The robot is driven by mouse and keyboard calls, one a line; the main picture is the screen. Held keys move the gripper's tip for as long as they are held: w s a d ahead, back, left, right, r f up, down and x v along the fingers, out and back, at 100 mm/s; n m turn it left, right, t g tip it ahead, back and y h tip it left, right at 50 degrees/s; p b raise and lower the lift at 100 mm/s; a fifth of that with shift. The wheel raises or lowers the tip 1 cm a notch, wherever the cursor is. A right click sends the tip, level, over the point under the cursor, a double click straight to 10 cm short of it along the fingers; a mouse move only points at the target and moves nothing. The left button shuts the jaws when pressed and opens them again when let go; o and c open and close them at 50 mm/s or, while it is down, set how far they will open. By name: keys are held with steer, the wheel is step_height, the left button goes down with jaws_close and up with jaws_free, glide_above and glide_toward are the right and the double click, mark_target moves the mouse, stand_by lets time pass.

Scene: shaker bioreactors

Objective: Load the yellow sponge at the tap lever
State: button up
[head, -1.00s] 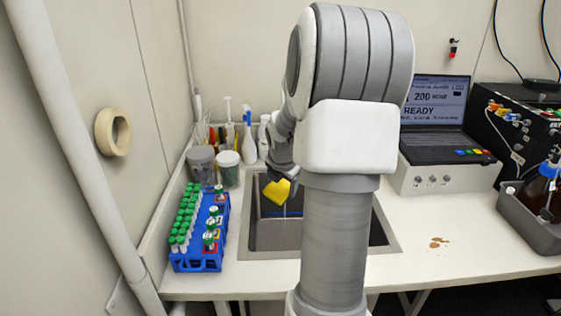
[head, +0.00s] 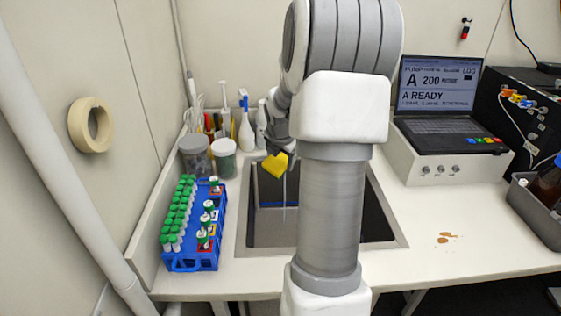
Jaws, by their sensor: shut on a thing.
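The yellow sponge (head: 275,165) is held in my gripper (head: 277,152), which is shut on it over the left part of the sink (head: 268,228). The sponge is tilted and above the basin. A thin pale stream or rod (head: 284,195) runs down just below and right of the sponge; I cannot tell which it is. The tap and its lever cannot be made out; my arm covers the middle of the sink and the area behind it.
A blue rack (head: 207,250) of green-capped tubes stands left of the sink. Lidded jars (head: 223,160) and a white bottle (head: 246,135) stand behind it. A laptop (head: 440,95) on a white box is at right.

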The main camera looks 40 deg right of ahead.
mark_target(280, 156)
steer(key=w+d+f+p, duration=0.1)
steer(key=w+d+f, duration=0.1)
steer(key=w+d, duration=0.5)
steer(key=shift+w+d+f, duration=0.15)
steer(key=shift+w, duration=0.65)
stand_by(0.3)
steer(key=shift+s+a+b, duration=0.25)
steer(key=shift+s+a, duration=1.05)
steer(key=shift+s, duration=0.25)
steer(key=shift+s+a+b, duration=0.25)
steer(key=shift+s+a, duration=1.05)
steer(key=shift+s, duration=0.2)
steer(key=s+a+r+p, duration=0.2)
steer(key=s+r+p, duration=0.1)
steer(key=shift+a+r, duration=0.3)
steer(key=shift+s+a+r+p, duration=0.25)
steer(key=shift+s+a+p, duration=0.15)
steer(key=shift+p, duration=0.15)
